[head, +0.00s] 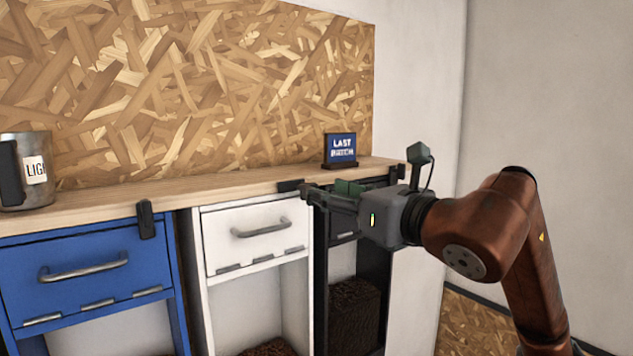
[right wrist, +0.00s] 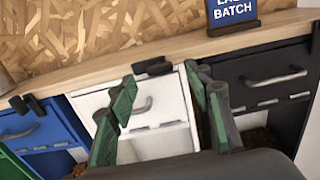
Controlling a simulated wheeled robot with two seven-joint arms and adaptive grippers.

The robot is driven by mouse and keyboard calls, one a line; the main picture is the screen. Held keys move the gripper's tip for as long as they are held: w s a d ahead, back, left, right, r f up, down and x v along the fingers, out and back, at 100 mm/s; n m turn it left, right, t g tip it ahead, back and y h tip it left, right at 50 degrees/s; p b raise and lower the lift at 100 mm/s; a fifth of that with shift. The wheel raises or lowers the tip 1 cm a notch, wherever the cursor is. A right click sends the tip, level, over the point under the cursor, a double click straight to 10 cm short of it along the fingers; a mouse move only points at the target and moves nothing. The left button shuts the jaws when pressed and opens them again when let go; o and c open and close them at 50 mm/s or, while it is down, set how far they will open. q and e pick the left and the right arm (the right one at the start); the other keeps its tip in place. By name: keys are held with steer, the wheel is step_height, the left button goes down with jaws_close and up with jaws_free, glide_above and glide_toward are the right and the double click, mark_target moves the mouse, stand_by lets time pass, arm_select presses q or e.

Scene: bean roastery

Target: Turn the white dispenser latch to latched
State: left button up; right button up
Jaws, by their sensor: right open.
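The white dispenser (head: 255,234) is in the cabinet row, its front closed, with a grey bar handle. Its dark latch (head: 289,186) is at the counter edge above its top right corner and looks turned sideways; it also shows in the right wrist view (right wrist: 152,67). My right gripper (head: 318,191) comes in from the right, its tips close to the latch and partly covering that area. In the right wrist view its green fingers (right wrist: 160,82) are apart and empty, with the latch seen between and just past the tips. Contact cannot be told. My left gripper is not in view.
A blue dispenser (head: 90,275) with an upright dark latch (head: 146,220) is at left. A black dispenser (right wrist: 268,75) is at right. A "LAST BATCH" sign (head: 340,148) and a metal mug (head: 25,170) stand on the wooden counter (head: 230,184), otherwise mostly clear.

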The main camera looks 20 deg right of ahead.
steer(key=shift+p+x, duration=0.65)
steer(key=shift+x, duration=1.35)
steer(key=shift+c, duration=0.2)
steer(key=c, duration=1.1)
